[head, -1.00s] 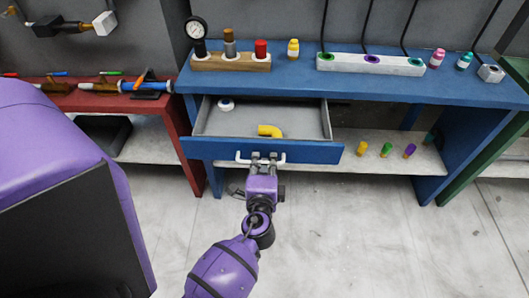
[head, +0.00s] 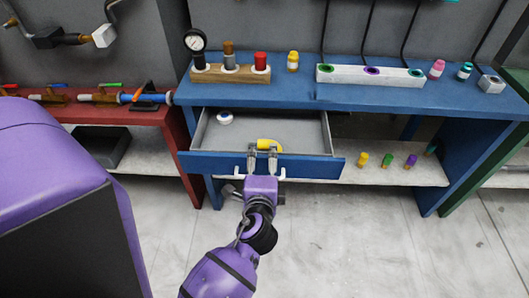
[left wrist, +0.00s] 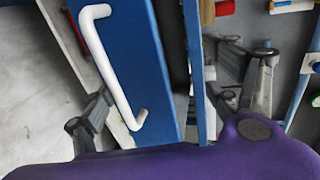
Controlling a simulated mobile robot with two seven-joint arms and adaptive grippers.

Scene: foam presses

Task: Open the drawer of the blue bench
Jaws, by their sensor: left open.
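The blue bench (head: 420,96) stands ahead with its drawer (head: 215,162) pulled out, the grey inside showing. A white bar handle (head: 240,178) is on the drawer's blue front; it also shows in the left wrist view (left wrist: 110,68). My left gripper (head: 262,155) is at the drawer front, its fingers spread and rising over the front's top edge. In the left wrist view my left gripper (left wrist: 172,98) has its fingers wide apart, with the handle and blue front between them. It grips nothing. My fingers partly hide the handle's middle. My right gripper is not in view.
The drawer holds a yellow elbow (head: 267,145) and a small white round piece (head: 225,118). A wooden block with a gauge (head: 230,73) and a white rack (head: 345,75) stand on the bench top. A red bench (head: 150,122) adjoins on the left. Floor in front is clear.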

